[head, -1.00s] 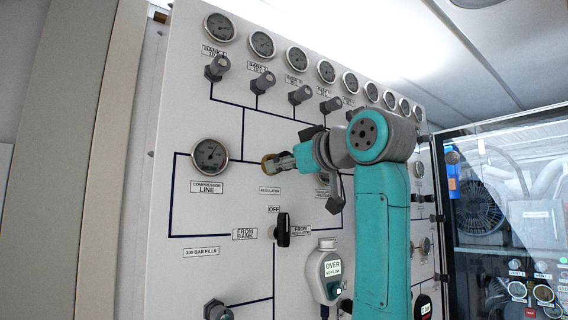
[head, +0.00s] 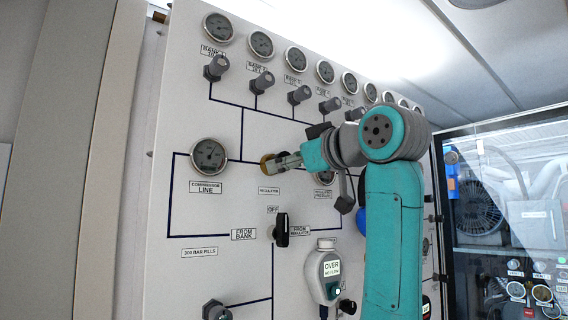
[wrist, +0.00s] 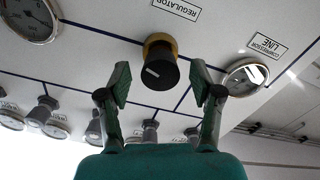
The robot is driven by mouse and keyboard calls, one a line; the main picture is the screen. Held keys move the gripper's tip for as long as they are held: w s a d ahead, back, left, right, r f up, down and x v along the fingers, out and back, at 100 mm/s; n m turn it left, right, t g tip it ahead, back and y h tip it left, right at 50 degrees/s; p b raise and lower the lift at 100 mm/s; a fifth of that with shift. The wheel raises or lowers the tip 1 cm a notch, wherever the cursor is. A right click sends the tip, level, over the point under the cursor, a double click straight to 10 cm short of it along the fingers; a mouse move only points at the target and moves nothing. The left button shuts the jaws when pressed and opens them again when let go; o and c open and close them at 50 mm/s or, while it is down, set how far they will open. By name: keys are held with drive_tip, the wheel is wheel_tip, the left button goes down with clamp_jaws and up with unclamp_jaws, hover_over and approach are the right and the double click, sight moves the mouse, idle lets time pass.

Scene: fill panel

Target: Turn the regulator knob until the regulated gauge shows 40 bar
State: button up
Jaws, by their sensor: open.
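The regulator knob, black with a brass-yellow collar, shows in the head view (head: 266,162) and in the wrist view (wrist: 160,70). My gripper (head: 284,161) is in front of it. In the wrist view its two fingers (wrist: 161,82) are spread apart, one on each side of the knob, with visible gaps and no contact. The regulated pressure gauge (head: 324,177) is mostly hidden behind my arm in the head view. A round gauge (wrist: 28,18) at the upper left of the wrist view is cut off by the edge; its reading is too small to tell.
The compressor line gauge (head: 209,156) is left of the knob. A black selector handle (head: 282,230) stands out below it. Bank knobs (head: 216,68) and gauges line the panel's top. A grey-white device marked OVER (head: 326,270) hangs below my arm.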

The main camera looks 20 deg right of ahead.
drive_tip(key=v, duration=0.9)
drive_tip(key=shift+s, duration=0.35)
